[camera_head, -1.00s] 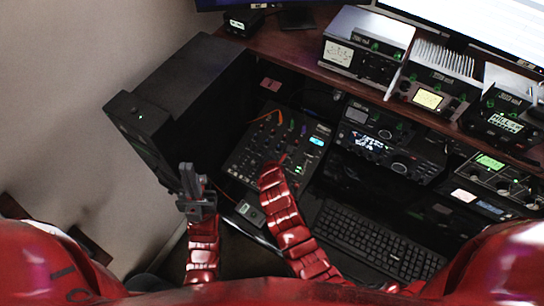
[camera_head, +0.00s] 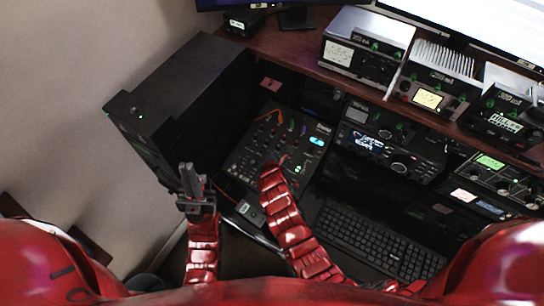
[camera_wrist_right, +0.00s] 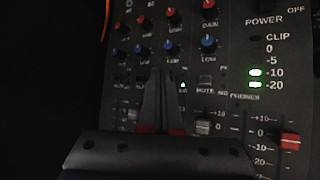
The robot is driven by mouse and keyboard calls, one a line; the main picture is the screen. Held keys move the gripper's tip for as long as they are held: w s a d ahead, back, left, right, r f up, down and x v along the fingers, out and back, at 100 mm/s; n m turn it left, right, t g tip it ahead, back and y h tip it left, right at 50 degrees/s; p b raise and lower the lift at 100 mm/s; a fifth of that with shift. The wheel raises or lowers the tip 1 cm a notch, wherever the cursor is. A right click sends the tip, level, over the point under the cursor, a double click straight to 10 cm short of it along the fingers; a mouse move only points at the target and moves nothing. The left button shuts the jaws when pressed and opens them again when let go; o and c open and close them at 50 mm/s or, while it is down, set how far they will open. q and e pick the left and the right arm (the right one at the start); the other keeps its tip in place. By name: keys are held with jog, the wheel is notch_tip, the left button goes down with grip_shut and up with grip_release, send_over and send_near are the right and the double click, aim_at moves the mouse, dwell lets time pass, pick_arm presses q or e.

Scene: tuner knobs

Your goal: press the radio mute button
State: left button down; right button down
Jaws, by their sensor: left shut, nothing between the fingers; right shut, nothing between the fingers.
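The mixer (camera_head: 262,140) is a dark panel with knobs, sliders and green lights, left of the radios. In the right wrist view, a small dark button (camera_wrist_right: 205,80) sits above a MUTE label (camera_wrist_right: 205,91). My right gripper (camera_wrist_right: 160,74) is shut and empty over the mixer, its tips left of that button. I cannot tell whether the tips touch the panel. In the head view my right forearm mostly hides this gripper. My left gripper (camera_head: 188,170) is shut and empty, pointing up beside the black cabinet, away from the mixer.
A black cabinet (camera_head: 190,85) stands left of the mixer. A keyboard (camera_head: 375,240) lies to the right of my right forearm. Radios (camera_head: 385,145) stand right of the mixer, more on the shelf above. In the right wrist view a red-capped slider (camera_wrist_right: 289,139) is at right.

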jog(key=shift+r, duration=0.1)
jog(key=shift+s+r+p, duration=0.1)
jog(key=shift+r+p, duration=0.65)
jog(key=shift+p, duration=0.2)
jog(key=r+p, duration=0.1)
jog(key=r, duration=0.1)
jog(key=r+p, duration=0.4)
jog(key=shift+s+a, duration=0.15)
jog(key=shift+s, duration=0.15)
jog(key=shift+f, duration=0.1)
